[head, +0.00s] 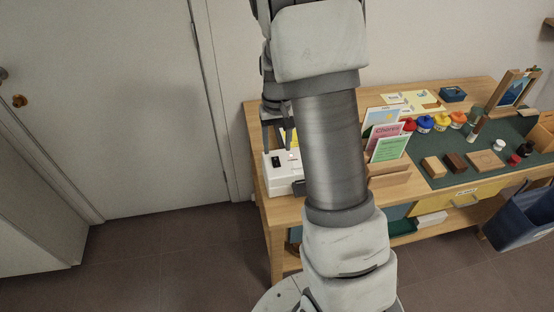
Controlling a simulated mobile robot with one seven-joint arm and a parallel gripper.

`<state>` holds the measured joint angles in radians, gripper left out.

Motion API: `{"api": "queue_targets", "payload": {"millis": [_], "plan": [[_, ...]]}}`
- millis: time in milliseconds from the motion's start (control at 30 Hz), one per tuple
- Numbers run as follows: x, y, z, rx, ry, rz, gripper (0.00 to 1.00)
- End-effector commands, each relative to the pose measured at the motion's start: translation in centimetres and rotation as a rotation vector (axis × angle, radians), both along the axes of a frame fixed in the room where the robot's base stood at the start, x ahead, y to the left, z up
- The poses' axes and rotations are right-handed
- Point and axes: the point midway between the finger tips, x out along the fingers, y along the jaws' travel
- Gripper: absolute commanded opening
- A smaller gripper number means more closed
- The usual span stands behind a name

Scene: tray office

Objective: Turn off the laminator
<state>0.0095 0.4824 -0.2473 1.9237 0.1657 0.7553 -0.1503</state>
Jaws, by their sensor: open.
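The laminator (281,185) is a white box at the left end of the wooden desk (285,210). A black switch (276,161) and a small reddish light show on its top. A yellow sheet stands at its back. My arm hides its right side. My gripper (276,150) points down just above the top of the laminator, close to the black switch. Its fingers are apart with nothing seen between them. I cannot tell whether a fingertip touches the laminator.
Right of my arm stands a wooden holder (390,183) with cards. Several paint jars, wooden blocks and stamps sit on a green mat (440,153). A picture frame (513,90) stands at the back right. A blue bin (522,215) is at the right. Floor at left is clear.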

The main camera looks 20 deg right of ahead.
Motion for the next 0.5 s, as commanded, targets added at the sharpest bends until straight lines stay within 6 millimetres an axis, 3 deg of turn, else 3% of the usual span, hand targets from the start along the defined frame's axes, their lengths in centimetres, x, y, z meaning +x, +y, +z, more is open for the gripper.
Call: {"api": "queue_targets", "payload": {"millis": [33,200,500], "plan": [[-0.1,0.0,-1.3,0.001,0.004,-0.001,0.57],[-0.1,0.0,-4.1,0.001,0.003,0.0,0.57],[0.0,0.0,-6.0,0.0,0.0,0.001,0.57]]}}
